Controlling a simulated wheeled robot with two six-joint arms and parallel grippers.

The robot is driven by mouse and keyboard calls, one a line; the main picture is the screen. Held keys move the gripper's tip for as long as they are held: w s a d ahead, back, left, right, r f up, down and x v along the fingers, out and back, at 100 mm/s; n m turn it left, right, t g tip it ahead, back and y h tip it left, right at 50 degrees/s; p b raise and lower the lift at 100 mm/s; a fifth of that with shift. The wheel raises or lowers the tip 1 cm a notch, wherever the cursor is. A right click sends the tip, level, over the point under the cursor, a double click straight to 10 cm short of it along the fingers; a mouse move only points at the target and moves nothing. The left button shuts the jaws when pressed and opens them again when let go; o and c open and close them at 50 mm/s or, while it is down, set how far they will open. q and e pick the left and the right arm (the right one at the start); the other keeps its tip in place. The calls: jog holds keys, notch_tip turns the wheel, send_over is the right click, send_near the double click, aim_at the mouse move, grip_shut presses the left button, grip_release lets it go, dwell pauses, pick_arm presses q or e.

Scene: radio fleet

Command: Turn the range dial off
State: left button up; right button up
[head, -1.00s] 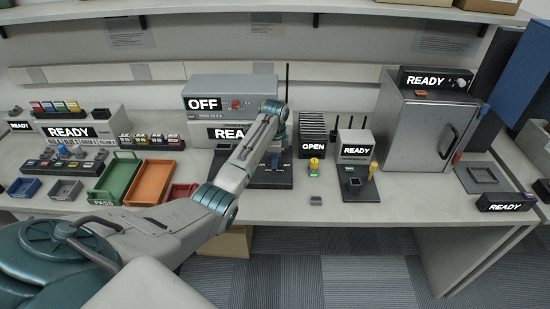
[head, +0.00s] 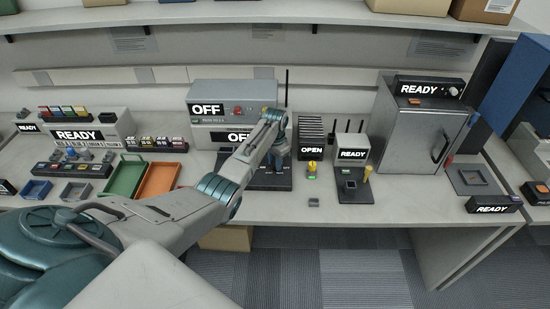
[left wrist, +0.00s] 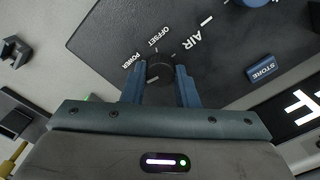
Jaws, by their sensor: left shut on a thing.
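A dark round dial (left wrist: 160,74) sits on a dark panel (left wrist: 215,55), with the printed words POWER, OFFSET and AIR near it. My left gripper (left wrist: 160,67) is shut on this dial, one finger on each side. In the head view my left gripper (head: 278,163) reaches down at the front of the lower grey unit, where my arm hides the dial. The lower unit's display (head: 237,137) is partly covered by my arm and shows "OF". My right gripper is not in view.
A blue STORE button (left wrist: 262,68) is on the same panel. A grey box (head: 232,92) with an OFF display is above the lower unit. A slotted rack marked OPEN (head: 311,150) stands close on the right. Green (head: 122,180) and orange (head: 158,180) trays lie to the left.

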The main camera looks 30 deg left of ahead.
pick_arm(q)
jog(key=shift+n+p, duration=0.5)
jog(key=shift+n, duration=0.7)
jog(key=o, duration=1)
jog(key=shift+r, duration=0.1)
jog(key=shift+r, duration=0.25)
notch_tip(320, 180, up, 10)
jog(key=b, duration=0.2)
